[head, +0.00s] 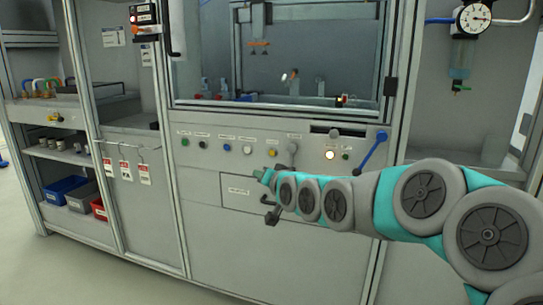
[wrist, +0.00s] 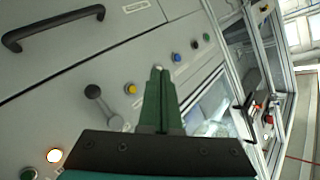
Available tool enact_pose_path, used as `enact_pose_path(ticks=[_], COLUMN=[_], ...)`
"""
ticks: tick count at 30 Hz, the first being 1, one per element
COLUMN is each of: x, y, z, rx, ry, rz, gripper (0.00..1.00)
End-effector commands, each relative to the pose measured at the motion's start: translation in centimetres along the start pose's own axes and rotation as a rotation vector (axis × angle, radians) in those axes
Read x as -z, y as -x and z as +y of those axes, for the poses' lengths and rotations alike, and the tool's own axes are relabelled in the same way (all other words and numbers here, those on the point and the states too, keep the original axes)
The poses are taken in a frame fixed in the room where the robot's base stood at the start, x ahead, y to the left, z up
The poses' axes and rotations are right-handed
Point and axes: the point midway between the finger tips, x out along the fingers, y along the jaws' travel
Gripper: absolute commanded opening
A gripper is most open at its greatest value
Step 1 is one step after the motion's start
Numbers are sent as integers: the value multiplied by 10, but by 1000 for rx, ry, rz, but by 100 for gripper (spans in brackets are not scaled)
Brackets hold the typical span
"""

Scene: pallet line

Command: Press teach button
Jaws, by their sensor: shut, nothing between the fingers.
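A row of buttons runs along the grey control panel (head: 215,165): green (head: 185,142), black (head: 203,145), blue (head: 227,148), white (head: 248,150) and yellow (head: 272,153). Their labels are too small to read, so I cannot tell which is the teach button. My gripper (head: 262,175) is shut and empty, in front of the panel just below the white and yellow buttons. In the wrist view its closed green fingers (wrist: 160,78) point at the pale button (wrist: 157,68), with the yellow (wrist: 131,88) and blue (wrist: 177,57) ones beside it. Contact cannot be told.
A grey-knobbed lever (head: 291,148), a lit button (head: 329,155) and a blue handle (head: 373,150) are to the right. A drawer (head: 238,192) with a dark handle is below. A glazed window (head: 280,65) is above.

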Motion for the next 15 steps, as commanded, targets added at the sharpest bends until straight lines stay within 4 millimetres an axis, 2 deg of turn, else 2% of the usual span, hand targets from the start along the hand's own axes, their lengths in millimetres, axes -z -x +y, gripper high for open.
enact_pose_path(ticks=[6,15], x=[18,18], y=[-13,-13], z=[-8,-8], rx=[44,45], ry=[-30,-31], rz=[71,72], gripper=[0,0])
